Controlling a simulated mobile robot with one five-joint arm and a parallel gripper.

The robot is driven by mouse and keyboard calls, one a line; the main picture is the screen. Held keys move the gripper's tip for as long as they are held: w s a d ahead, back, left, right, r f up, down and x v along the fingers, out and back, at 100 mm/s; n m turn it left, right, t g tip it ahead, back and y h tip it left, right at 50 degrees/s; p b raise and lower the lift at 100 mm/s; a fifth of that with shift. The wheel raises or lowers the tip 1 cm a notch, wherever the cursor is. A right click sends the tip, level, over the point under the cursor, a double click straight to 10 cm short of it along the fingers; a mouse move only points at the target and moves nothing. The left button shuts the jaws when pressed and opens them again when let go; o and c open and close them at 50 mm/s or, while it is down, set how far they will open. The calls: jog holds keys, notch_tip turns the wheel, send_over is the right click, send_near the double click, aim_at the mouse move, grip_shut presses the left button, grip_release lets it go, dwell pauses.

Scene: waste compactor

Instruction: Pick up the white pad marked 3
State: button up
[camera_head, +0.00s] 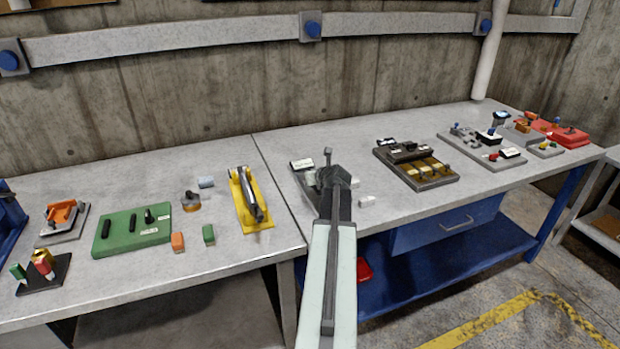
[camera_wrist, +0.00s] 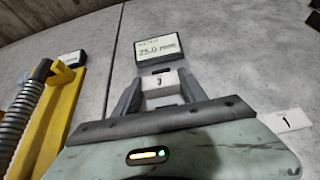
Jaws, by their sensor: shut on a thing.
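The white pad marked 3 (camera_wrist: 162,84) is between the two fingers of my gripper (camera_wrist: 160,90) in the wrist view. My gripper is shut on it, low over the grey bench top. In the head view my gripper (camera_head: 328,178) is over the left end of the right bench, and I cannot make out the pad there. A dark-framed plate reading 25.0 (camera_wrist: 157,48) lies just beyond the pad; it also shows in the head view (camera_head: 302,165). A white pad marked 1 (camera_wrist: 286,121) lies to the right of my gripper, apart from it.
A yellow stand with a ribbed grey cylinder (camera_head: 250,213) is left of my gripper. A dark tray with brass slots (camera_head: 432,178) is to the right. A small white block (camera_head: 367,201) lies close right of my arm. A green board (camera_head: 125,235) is far left.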

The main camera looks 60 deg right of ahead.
notch_tip(320, 180, up, 10)
jog(key=p, duration=1)
